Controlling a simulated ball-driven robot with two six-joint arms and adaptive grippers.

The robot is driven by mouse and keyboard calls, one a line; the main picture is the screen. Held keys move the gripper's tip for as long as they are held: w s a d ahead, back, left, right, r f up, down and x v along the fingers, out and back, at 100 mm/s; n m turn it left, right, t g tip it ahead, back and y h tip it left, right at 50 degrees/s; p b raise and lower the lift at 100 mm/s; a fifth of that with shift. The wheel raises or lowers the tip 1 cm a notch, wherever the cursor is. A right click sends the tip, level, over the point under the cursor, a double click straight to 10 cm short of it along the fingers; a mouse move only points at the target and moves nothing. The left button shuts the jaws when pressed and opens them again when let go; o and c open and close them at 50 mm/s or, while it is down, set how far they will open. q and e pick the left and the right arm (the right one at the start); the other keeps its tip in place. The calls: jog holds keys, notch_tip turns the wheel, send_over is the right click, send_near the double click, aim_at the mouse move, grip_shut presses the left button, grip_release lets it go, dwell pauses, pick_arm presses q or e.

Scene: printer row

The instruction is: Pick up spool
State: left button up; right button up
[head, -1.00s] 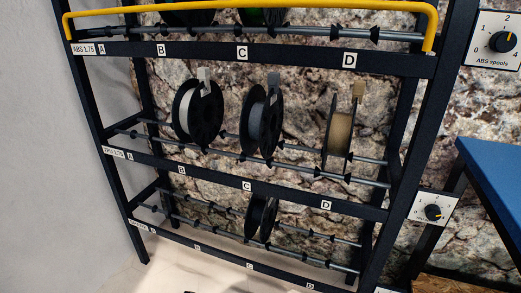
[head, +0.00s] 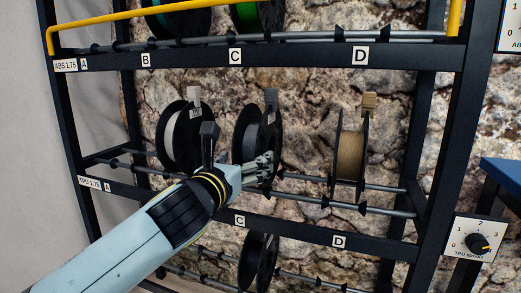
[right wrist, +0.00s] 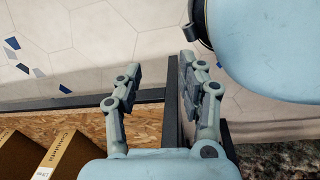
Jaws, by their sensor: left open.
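On the middle shelf marked TPU 1.75, a spool with pale filament (head: 173,137) hangs at B. A dark grey spool (head: 247,134) hangs at C and a tan spool (head: 349,155) at D. My left gripper (head: 238,147) is open and empty in front of the C spool. One finger stands left of that spool, and the other overlaps its lower right part. I cannot tell if they touch it. In the right wrist view my right gripper (right wrist: 161,66) is open and empty, away from the rack, above the floor and a shelf edge.
Shelf bars with black cones and front rails (head: 270,228) frame the spools. A yellow bar (head: 130,18) crosses the top. A black spool (head: 256,262) hangs below, and a green one (head: 258,16) above. A dial (head: 478,242) is at right. Cardboard boxes (right wrist: 60,152) show in the right wrist view.

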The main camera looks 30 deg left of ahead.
aim_at(252, 155)
pick_arm(q)
jog(key=x, duration=0.1)
jog(key=b+x, duration=0.1)
jog(key=x, duration=0.1)
jog(key=b+x, duration=0.1)
jog(key=shift+w+f, duration=0.2)
jog(key=shift+f, duration=0.2)
jog(key=shift+w+a+r, duration=0.1)
jog(key=shift+w+a, duration=0.05)
jog(key=shift+w, duration=0.25)
jog(key=c, duration=1.5)
jog(key=shift+r, duration=0.1)
jog(key=shift+c, duration=0.6)
pick_arm(e)
jog(key=w+a+r, duration=0.1)
jog(key=w+r, duration=0.2)
jog(key=r, duration=0.3)
jog(key=shift+w+a, duration=0.25)
pick_arm(q)
jog(key=shift+r, duration=0.1)
